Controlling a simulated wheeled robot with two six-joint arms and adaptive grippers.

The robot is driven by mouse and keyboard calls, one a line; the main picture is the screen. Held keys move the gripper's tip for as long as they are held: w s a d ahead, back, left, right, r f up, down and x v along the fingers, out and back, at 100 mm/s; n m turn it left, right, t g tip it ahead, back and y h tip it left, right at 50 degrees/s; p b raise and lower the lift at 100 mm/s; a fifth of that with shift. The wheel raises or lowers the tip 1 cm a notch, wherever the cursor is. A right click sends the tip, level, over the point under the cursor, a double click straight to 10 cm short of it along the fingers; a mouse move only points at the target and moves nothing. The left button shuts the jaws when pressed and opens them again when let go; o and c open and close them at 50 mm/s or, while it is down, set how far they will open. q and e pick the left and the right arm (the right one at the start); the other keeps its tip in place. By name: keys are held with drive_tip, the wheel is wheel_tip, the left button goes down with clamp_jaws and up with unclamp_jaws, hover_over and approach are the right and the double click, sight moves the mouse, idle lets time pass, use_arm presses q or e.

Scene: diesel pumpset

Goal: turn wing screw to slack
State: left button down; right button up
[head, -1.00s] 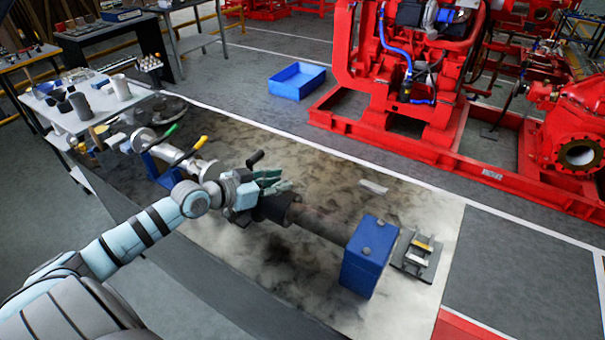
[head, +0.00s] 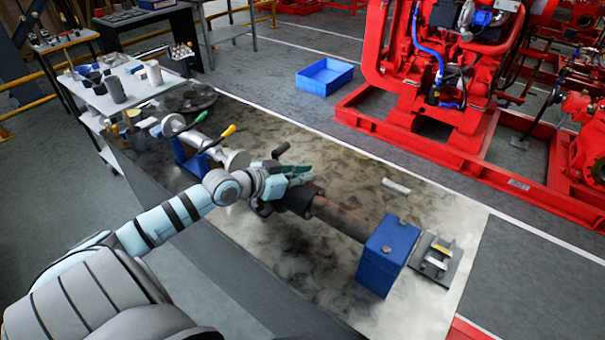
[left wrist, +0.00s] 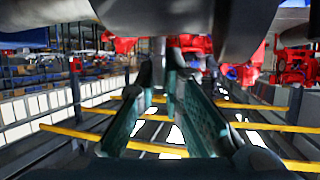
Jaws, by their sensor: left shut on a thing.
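My left gripper (head: 298,174) has teal fingers and is at the dark collar (head: 302,199) around the rusty shaft (head: 342,217) on the table. Its two fingers also show in the left wrist view (left wrist: 172,112), with a narrow gap between them. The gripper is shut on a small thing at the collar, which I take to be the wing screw. The screw itself is hidden by the fingers and hand. A black handle (head: 281,149) sticks up just behind the hand. My right gripper is not in view.
A blue block (head: 388,256) stands at the shaft's right end, beside a grey plate with a small fixture (head: 436,256). Yellow and green handled levers (head: 215,137) stand left of the hand.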

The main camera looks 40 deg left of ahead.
use_arm(q)
drive_tip(key=shift+d+r+n+y+p, duration=0.1)
drive_tip(key=shift+r+n+y+p, duration=0.15)
drive_tip(key=shift+n+y+p, duration=1.55)
drive_tip(key=shift+y+p, duration=0.2)
drive_tip(key=shift+p, duration=0.15)
drive_tip(key=n+y, duration=0.2)
drive_tip(key=y, duration=0.1)
drive_tip(key=shift+f+n, duration=0.2)
drive_tip(key=shift+n, duration=0.2)
drive_tip(key=n+g+y, duration=0.1)
drive_tip(key=n+y, duration=0.1)
drive_tip(key=shift+f+n+g+y+b, duration=0.1)
drive_tip(key=shift+n+g+y+b, duration=0.2)
drive_tip(key=shift+y+b, duration=0.1)
drive_tip(key=shift+w+n+g+y+b, duration=0.1)
drive_tip(key=shift+n+g+y+b, duration=0.4)
drive_tip(key=shift+n+y, duration=0.45)
drive_tip(key=n+g+y+b, duration=0.2)
drive_tip(key=g+b, duration=0.1)
drive_tip(key=n+g+y+b, duration=0.2)
drive_tip(key=n+b, duration=0.1)
drive_tip(key=shift+f+n+g, duration=0.2)
drive_tip(key=shift+n+g, duration=0.15)
drive_tip(key=shift+g, duration=0.05)
drive_tip(key=shift+r+n+g+y+b, duration=0.2)
drive_tip(key=shift+n+g+y+b, duration=0.15)
drive_tip(key=shift+n+g+b, duration=0.65)
